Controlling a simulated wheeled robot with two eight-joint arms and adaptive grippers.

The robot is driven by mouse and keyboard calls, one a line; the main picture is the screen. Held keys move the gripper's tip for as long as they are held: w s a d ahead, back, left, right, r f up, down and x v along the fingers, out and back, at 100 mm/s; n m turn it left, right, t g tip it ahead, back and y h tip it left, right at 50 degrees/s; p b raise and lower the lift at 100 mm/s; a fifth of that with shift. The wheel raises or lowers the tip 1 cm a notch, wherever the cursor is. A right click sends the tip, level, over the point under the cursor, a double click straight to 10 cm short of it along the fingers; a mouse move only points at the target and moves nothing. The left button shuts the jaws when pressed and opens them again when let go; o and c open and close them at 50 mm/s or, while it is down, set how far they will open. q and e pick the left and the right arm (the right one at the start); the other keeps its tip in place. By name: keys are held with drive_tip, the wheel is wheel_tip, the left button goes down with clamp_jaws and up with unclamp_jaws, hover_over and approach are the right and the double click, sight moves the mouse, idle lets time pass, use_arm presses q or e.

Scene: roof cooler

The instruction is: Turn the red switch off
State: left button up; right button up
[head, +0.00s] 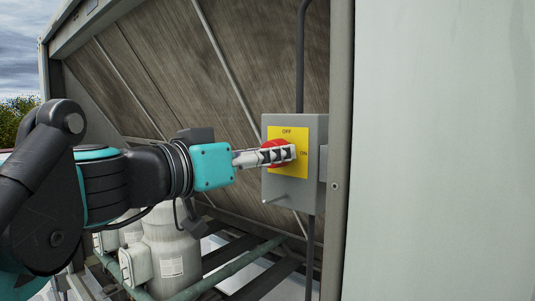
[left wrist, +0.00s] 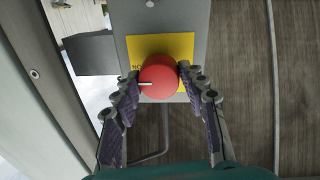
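The red switch (head: 268,146) is a round knob on a yellow plate (head: 300,134) marked OFF at the top and ON at the right. In the left wrist view, turned upside down, the knob (left wrist: 160,78) shows a white line pointing left, to the ON side. My left gripper (head: 288,154) is at the knob and hides much of it in the head view. In the wrist view its two fingers (left wrist: 160,84) stand apart, one on each side of the knob, very close to it. I cannot tell whether they touch it. My right gripper is not in view.
The grey switch box (head: 308,190) is mounted beside a metal post (head: 337,150), with a conduit (head: 300,60) above. A large pale panel (head: 440,150) fills the right. A slanted brown panel (head: 180,60) lies behind. White tanks (head: 172,250) and pipes stand below my left arm.

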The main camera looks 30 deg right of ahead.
use_arm(q)
drive_tip(key=c, duration=0.4)
drive_tip(key=shift+c, duration=0.2)
drive_tip(key=shift+n, duration=0.3)
drive_tip(key=n+p, duration=0.1)
drive_tip(key=n, duration=0.1)
drive_tip(key=shift+r+n, duration=0.1)
drive_tip(key=shift+n, duration=0.3)
drive_tip(key=n+p, duration=0.1)
drive_tip(key=n, duration=0.3)
drive_tip(key=shift+n+h, duration=0.3)
drive_tip(key=shift+n, duration=0.1)
drive_tip(key=n+t+p, duration=0.1)
drive_tip(key=n, duration=0.4)
drive_tip(key=shift+n, duration=0.4)
drive_tip(key=n, duration=0.5)
drive_tip(key=shift+f+t+p, duration=0.2)
drive_tip(key=shift+t+p, duration=0.1)
